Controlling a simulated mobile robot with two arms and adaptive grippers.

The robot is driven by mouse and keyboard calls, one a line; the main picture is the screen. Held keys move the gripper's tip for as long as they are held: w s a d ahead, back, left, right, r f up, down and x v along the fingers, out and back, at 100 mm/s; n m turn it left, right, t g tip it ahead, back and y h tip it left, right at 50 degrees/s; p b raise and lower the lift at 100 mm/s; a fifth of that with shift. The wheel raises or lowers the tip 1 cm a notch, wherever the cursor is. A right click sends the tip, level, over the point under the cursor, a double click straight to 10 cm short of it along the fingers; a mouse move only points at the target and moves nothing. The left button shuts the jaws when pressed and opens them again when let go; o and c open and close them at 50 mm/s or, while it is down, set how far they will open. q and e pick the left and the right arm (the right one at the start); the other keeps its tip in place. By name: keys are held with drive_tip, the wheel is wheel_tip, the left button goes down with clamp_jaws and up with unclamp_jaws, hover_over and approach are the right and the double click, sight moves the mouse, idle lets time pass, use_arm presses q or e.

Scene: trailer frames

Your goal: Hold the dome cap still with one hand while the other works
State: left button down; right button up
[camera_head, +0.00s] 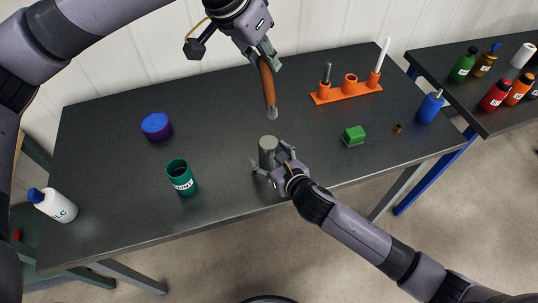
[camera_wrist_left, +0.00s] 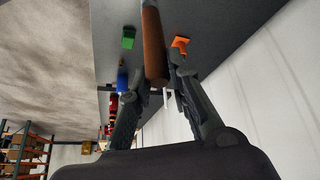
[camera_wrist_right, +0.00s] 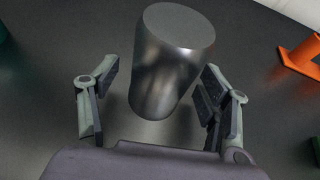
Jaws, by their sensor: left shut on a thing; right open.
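A grey metal cylinder (camera_head: 268,146) with a flat top stands upright on the dark table; it fills the middle of the right wrist view (camera_wrist_right: 172,60). I cannot tell whether it is the dome cap. My right gripper (camera_head: 272,164) is open, with one finger on each side of the cylinder; gaps show in the right wrist view (camera_wrist_right: 160,88). My left gripper (camera_head: 264,56) is shut on a brown-handled tool (camera_head: 267,85) with a metal tip, hanging above and behind the cylinder. The brown handle also shows in the left wrist view (camera_wrist_left: 153,45).
An orange rack (camera_head: 346,92) holding thin tools, a green block (camera_head: 354,136), a small brown piece (camera_head: 398,128) and a blue bottle (camera_head: 430,108) are to the right. A green cup (camera_head: 181,177), a purple-blue round container (camera_head: 156,126) and a white bottle (camera_head: 56,206) are left.

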drive_tip(key=shift+w+a+f, duration=0.15)
drive_tip(key=shift+w+a, duration=0.05)
drive_tip(key=shift+w, duration=0.05)
drive_tip(key=shift+c, duration=0.2)
drive_tip(key=c, duration=1.3)
